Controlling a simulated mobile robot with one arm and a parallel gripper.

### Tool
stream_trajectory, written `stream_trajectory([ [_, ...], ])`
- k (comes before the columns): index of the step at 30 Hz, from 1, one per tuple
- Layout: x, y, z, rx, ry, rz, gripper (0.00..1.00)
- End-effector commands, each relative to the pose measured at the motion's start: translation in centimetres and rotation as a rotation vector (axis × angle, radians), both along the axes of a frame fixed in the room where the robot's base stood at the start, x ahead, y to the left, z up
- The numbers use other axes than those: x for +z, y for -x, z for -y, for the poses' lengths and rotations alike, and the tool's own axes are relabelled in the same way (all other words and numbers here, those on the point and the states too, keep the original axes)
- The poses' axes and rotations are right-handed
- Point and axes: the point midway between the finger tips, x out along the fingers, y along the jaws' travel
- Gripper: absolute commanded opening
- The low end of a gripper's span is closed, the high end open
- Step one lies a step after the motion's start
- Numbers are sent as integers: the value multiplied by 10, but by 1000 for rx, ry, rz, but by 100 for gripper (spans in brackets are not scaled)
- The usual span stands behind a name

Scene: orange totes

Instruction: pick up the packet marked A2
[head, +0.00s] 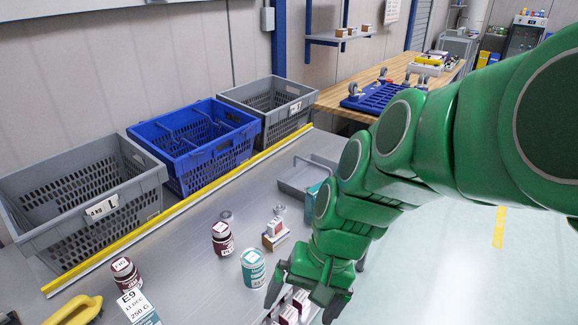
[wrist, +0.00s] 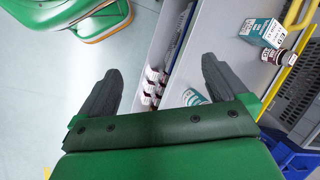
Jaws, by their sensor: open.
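No mark that I can read as A2 shows in either view. A white and teal packet (head: 138,308) marked E9 stands at the lower left of the head view. It appears to be the teal and white box (wrist: 262,32) in the wrist view. Several small dark red and white packets (head: 290,313) stand in a row below my gripper (head: 304,297), partly hidden by it. The row (wrist: 151,86) also shows between the fingers in the wrist view. My gripper (wrist: 160,72) is open and empty, its fingers pointing down above the table edge.
Grey (head: 85,222) and blue (head: 200,165) crates line the back behind a yellow strip. Floor is clear at right.

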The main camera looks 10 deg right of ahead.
Motion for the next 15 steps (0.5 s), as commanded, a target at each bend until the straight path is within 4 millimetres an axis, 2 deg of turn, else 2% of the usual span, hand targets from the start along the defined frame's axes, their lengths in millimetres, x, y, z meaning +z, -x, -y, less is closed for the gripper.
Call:
stream_trajectory([
  [3, 2, -32, -20, -112, -115, -12, 100],
  [7, 6, -69, -36, -250, -238, -32, 100],
  [11, 11, -107, -45, -398, -357, -62, 100],
  [15, 16, -152, -45, -572, -479, -99, 100],
])
